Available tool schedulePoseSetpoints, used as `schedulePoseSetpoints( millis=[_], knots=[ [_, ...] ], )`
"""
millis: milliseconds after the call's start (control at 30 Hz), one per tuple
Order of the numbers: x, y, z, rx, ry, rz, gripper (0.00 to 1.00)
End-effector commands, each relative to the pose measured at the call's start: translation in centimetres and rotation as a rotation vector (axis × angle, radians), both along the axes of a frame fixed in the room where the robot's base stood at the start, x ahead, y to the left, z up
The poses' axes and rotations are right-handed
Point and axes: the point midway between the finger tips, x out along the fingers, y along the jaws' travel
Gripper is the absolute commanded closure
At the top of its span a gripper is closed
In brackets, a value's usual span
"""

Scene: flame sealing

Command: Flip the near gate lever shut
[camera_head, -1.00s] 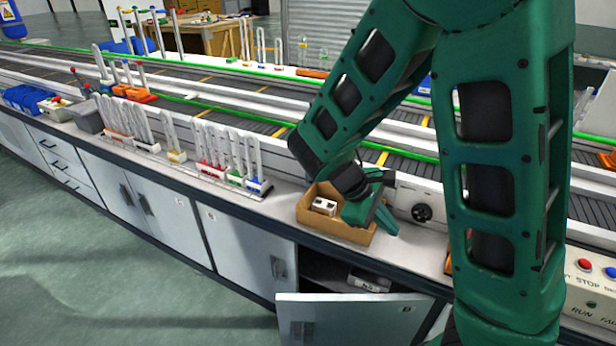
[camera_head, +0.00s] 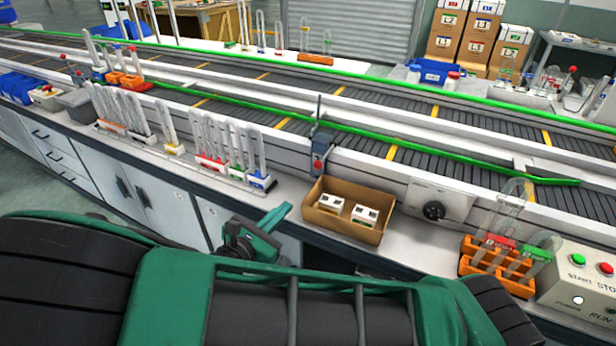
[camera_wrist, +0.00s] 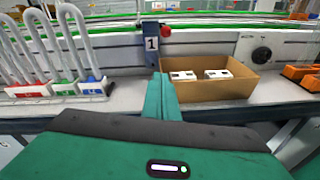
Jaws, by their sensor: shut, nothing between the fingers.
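The near gate lever (camera_head: 318,163) is a small red-knobbed part on a grey-blue bracket (camera_head: 321,142) at the near side of the conveyor. A thin dark rod rises above the bracket. In the wrist view the bracket bears a "1" plate (camera_wrist: 151,44), with the red knob (camera_wrist: 165,31) at its upper right. My gripper (camera_head: 277,216) is shut and empty, in front of the bench and to the lower left of the lever. Its closed fingers (camera_wrist: 160,82) point towards the bracket in the wrist view, apart from it.
A cardboard box (camera_head: 330,228) with two white blocks stands right of the lever. A rack of clear tubes (camera_head: 235,175) stands left. An orange tube rack (camera_head: 490,268) and a button panel (camera_head: 585,280) are at the right.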

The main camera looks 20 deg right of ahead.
Motion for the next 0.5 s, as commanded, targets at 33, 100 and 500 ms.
schedulePoseSetpoints(
  millis=[33, 100, 500],
  knots=[
    [0.0, -0.2, 0.0, -0.004, 0.0, -0.001, 1.0],
    [0.1, -0.5, 0.0, -0.004, 0.0, -0.006, 1.0],
    [1.1, -2.2, -0.1, -0.003, -0.002, -0.02, 1.0]
  ],
)
